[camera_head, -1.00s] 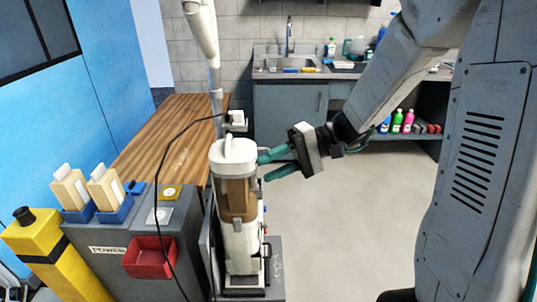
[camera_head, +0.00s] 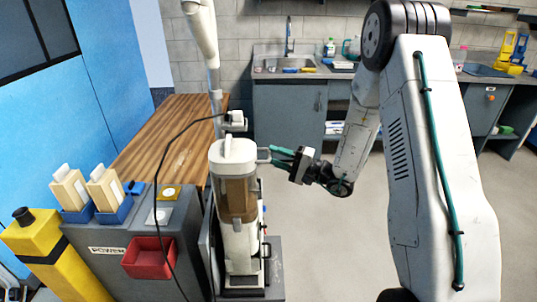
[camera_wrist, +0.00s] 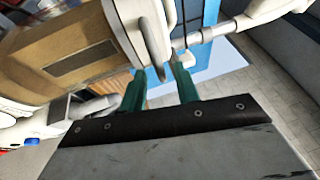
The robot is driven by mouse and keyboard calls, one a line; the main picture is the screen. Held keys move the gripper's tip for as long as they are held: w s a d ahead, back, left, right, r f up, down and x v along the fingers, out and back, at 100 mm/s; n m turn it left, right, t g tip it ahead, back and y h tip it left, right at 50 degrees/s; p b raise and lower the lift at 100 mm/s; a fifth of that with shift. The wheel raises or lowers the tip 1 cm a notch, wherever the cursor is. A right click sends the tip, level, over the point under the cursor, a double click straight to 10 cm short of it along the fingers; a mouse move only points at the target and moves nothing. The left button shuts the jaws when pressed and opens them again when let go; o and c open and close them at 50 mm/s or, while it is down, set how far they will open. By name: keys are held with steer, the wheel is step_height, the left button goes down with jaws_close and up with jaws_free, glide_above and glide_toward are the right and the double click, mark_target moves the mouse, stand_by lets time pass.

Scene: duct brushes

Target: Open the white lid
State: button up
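The white lid (camera_head: 233,151) sits closed on top of an upright white machine with a brownish see-through canister (camera_head: 237,194). A raised white grip stands on the lid. My gripper (camera_head: 272,156) has green fingers and is just right of the lid, near its height, pointing left at it. In the wrist view the lid (camera_wrist: 140,30) shows edge-on at the top, beyond the fingertips of my gripper (camera_wrist: 158,66). The fingers are apart. No firm hold on anything shows; exact contact with the lid's side cannot be told.
A wooden bench (camera_head: 165,140) stands behind the machine. A grey cabinet with a red bin (camera_head: 149,257) and a yellow post (camera_head: 55,262) stand at left. A black cable (camera_head: 166,165) hangs close to the machine. The floor (camera_head: 325,240) to the right is clear.

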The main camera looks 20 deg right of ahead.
steer(key=shift+x, duration=1.4)
jaws_close()
steer(key=shift+r, duration=0.1)
steer(key=shift+d, duration=0.1)
